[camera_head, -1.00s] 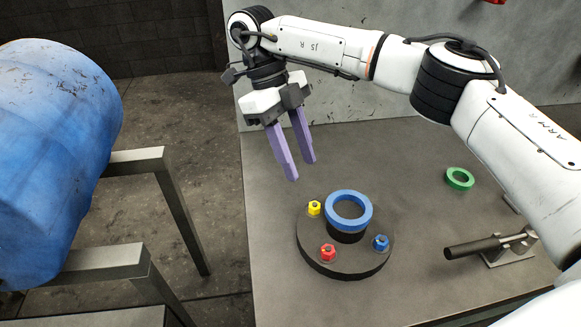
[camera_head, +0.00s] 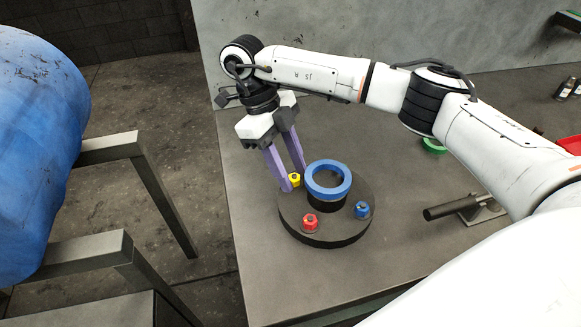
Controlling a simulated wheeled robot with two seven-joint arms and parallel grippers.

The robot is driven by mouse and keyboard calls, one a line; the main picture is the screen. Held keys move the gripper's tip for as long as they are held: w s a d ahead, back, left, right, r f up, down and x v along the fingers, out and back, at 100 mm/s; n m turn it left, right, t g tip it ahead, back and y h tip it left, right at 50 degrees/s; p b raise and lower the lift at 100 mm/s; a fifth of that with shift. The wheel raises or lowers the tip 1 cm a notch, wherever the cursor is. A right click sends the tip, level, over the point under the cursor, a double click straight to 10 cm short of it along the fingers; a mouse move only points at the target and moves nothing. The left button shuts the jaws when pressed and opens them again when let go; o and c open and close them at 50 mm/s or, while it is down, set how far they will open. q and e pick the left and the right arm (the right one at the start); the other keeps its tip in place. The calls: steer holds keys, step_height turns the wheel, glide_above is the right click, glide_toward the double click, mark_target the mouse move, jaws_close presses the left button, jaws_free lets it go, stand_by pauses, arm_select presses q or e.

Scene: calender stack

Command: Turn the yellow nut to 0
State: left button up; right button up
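The yellow nut (camera_head: 295,180) sits on the left back part of a dark round base (camera_head: 335,226) on the table. A blue ring (camera_head: 328,179) tops the base's central post. A red nut (camera_head: 310,223) is at the base's front and a blue nut (camera_head: 361,210) at its right. My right gripper (camera_head: 293,180) points down with its two purple fingers apart, one on the left of the yellow nut and one just behind it. Whether the fingers touch the nut cannot be told. My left gripper is not in view.
A green ring (camera_head: 433,146) lies behind my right arm. A dark cylinder on a stand (camera_head: 461,208) is to the right of the base. A red item (camera_head: 570,145) and small bottles (camera_head: 566,88) are at the far right. A blue barrel (camera_head: 40,135) on a frame stands left.

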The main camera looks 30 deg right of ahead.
steer(key=c, duration=0.8)
jaws_close()
steer(key=m, duration=0.2)
steer(key=m+y+p, duration=0.1)
steer(key=m, duration=0.1)
steer(key=m+y, duration=0.1)
steer(key=m, duration=0.1)
steer(key=shift+d, duration=0.3)
steer(key=m+y, duration=0.1)
steer(key=m, duration=0.2)
steer(key=m+y, duration=0.1)
steer(key=m, duration=0.2)
steer(key=shift+d+y, duration=0.2)
steer(key=shift+y, duration=0.1)
steer(key=shift+m, duration=0.4)
steer(key=o, duration=0.8)
jaws_free()
